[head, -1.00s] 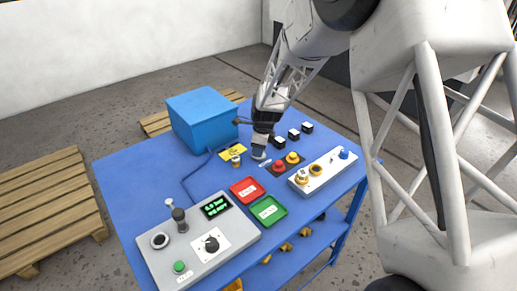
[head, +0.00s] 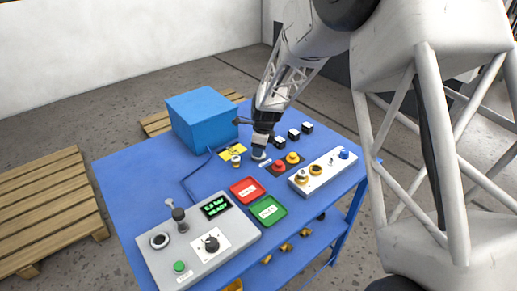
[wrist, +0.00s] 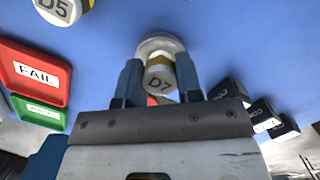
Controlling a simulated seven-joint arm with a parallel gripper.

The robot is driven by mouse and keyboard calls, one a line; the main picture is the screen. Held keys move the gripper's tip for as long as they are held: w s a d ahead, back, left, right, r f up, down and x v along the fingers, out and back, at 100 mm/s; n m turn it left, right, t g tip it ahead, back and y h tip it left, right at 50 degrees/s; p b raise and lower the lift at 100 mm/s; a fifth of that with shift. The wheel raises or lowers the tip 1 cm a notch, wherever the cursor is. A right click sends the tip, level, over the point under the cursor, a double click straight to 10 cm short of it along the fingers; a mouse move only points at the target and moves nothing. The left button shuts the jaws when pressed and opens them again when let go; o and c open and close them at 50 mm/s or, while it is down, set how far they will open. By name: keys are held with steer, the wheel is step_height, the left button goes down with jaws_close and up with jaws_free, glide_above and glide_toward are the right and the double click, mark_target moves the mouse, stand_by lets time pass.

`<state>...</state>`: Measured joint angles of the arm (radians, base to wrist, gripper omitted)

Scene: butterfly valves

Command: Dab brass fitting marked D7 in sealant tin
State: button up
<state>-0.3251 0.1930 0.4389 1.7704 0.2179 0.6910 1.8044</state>
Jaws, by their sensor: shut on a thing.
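The brass fitting marked D7 (wrist: 160,83) is between the two fingers of my gripper (wrist: 160,88), its marked end facing the wrist camera. A pale round tin (wrist: 160,43) shows just beyond the fitting, in line with it. I take it for the sealant tin. I cannot tell whether the fitting's far end is inside the tin or just above it. In the head view, my gripper (head: 260,144) is low over the blue table, right at the tin (head: 258,155). The gripper hides the fitting there.
A fitting marked D5 (wrist: 55,8) stands to the left, by a yellow label (head: 232,152). Red FAIL tray (head: 247,190) and green tray (head: 268,210) lie nearer. Several black blocks (head: 294,134) stand right of the gripper. A blue box (head: 203,119) is behind left; a grey panel (head: 195,240) is in front.

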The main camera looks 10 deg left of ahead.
steer(key=shift+s+f, duration=0.1)
steer(key=shift+r, duration=3.55)
steer(key=w+d+f+n, duration=0.1)
steer(key=w+d+n, duration=0.2)
steer(key=w, duration=0.3)
steer(key=w+d+f+n+g, duration=0.1)
steer(key=w+d+n, duration=0.2)
steer(key=w, duration=0.3)
steer(key=w+d+n, duration=0.3)
steer(key=w+d, duration=0.1)
steer(key=w, duration=0.3)
steer(key=shift+d+f, duration=0.1)
steer(key=shift+f, duration=0.3)
steer(key=w+d+n, duration=0.1)
steer(key=w+d, duration=0.1)
steer(key=w+d+f+n, duration=0.1)
steer(key=w+d+n, duration=0.1)
steer(key=w+d, duration=0.1)
steer(key=w+d+f+n+h, duration=0.1)
steer(key=w+d, duration=0.1)
steer(key=shift+w+d+f+n+g, duration=0.15)
steer(key=shift+w+d+n+g, duration=0.05)
steer(key=shift+w+n+g, duration=0.2)
steer(key=w+d+f+n, duration=0.3)
steer(key=w+d+n, duration=0.2)
steer(key=d, duration=0.4)
steer(key=shift+w+d+h, duration=0.2)
steer(key=shift+w+h, duration=0.2)
steer(key=shift+w, duration=0.5)
steer(key=shift+s, duration=0.1)
